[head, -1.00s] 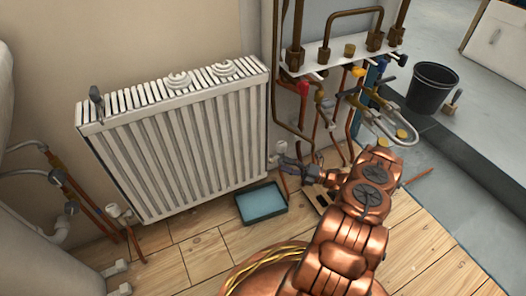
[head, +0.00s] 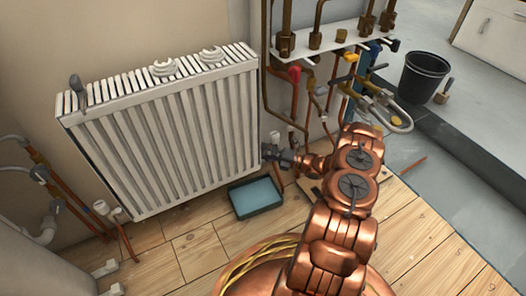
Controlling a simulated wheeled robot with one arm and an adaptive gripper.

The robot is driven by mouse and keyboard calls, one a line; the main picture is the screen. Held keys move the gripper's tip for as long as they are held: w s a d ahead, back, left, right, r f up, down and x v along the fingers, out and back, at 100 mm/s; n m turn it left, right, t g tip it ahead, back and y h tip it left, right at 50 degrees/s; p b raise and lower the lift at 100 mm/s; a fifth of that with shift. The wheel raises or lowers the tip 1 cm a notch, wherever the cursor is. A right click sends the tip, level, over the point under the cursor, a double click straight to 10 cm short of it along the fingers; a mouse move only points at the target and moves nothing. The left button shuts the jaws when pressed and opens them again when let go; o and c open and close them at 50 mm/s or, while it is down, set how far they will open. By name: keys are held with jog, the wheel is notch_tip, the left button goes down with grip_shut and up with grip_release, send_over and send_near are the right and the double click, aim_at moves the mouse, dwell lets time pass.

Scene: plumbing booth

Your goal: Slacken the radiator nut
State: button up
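The white ribbed radiator (head: 165,140) stands against the wall at the left. Its nut is at the lower right corner, where my gripper's dark fingers crowd it, so I cannot make out the nut itself. A white valve cap (head: 275,137) shows just above the fingers. My gripper (head: 274,154) reaches in from the right at the height of the radiator's bottom corner. The fingers are small and overlap the fitting in this view. I cannot tell whether they are open, shut or touching the nut.
A tray with blue-grey inside (head: 256,196) lies on the wood floor below the gripper. A pipe manifold (head: 335,42) with valves and hoses hangs at the upper right. A black bucket (head: 424,77) stands beyond it. White tank pipework (head: 40,190) is at the left.

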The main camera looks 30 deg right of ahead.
grip_shut()
jog(key=shift+r+m+h+p, duration=0.3)
jog(key=shift+r+m+p, duration=0.1)
jog(key=shift+p, duration=0.75)
jog(key=shift+f+m+g+h+p, duration=0.1)
jog(key=shift+m+g+h+p, duration=0.3)
jog(key=shift+p, duration=0.5)
jog(key=shift+f+m+g+p, duration=0.3)
jog(key=shift+m+g+p, duration=0.1)
grip_release()
jog(key=v, duration=1.2)
